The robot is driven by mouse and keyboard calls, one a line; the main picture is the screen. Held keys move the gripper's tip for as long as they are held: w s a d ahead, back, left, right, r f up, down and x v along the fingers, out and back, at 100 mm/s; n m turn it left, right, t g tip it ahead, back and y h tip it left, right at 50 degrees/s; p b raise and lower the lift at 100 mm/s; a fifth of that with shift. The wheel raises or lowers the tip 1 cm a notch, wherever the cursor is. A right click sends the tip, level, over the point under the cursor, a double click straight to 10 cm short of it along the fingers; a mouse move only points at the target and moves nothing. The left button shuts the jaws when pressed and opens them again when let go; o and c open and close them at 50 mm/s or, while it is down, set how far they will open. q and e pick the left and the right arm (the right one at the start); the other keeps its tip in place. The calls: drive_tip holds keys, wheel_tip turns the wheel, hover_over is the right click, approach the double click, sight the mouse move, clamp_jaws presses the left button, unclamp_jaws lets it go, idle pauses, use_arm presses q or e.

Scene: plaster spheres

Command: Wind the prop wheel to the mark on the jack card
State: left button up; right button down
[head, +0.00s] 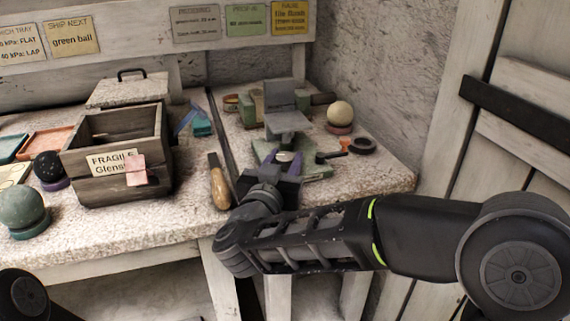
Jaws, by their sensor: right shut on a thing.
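A green jack-like stand (318,168) with a grey angled plate (284,121) sits on the right part of the stone bench. A small pale purple-grey wheel (285,157) shows at its front, low down; I take it for the prop wheel. My right gripper (284,166) is shut on this wheel, reaching in from the front, and its jaws hide part of it. No mark can be made out at this size. Cards hang on the back board: a grey one (195,21), a green one (246,19) and a yellow one (289,18). I cannot tell which is the jack card. My left gripper is out of view.
A wooden-handled tool (219,182) lies left of my gripper. A wooden crate (118,187) and a green ball (22,208) stand further left.

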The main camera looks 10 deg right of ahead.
sight(282, 164)
drive_tip(key=shift+r, duration=0.2)
drive_tip(key=c, duration=0.9)
unclamp_jaws()
drive_tip(key=shift+f, duration=0.1)
drive_tip(key=shift+a, duration=0.1)
drive_tip(key=shift+b+v, duration=0.85)
drive_tip(key=b+v, duration=0.2)
drive_tip(key=v, duration=0.1)
drive_tip(key=shift+s+a+f+b, duration=0.15)
drive_tip(key=shift+s+a+b, duration=0.05)
drive_tip(key=shift+b, duration=0.15)
drive_tip(key=shift+s+a, duration=0.15)
drive_tip(key=shift+s, duration=0.05)
drive_tip(key=shift+v, duration=0.95)
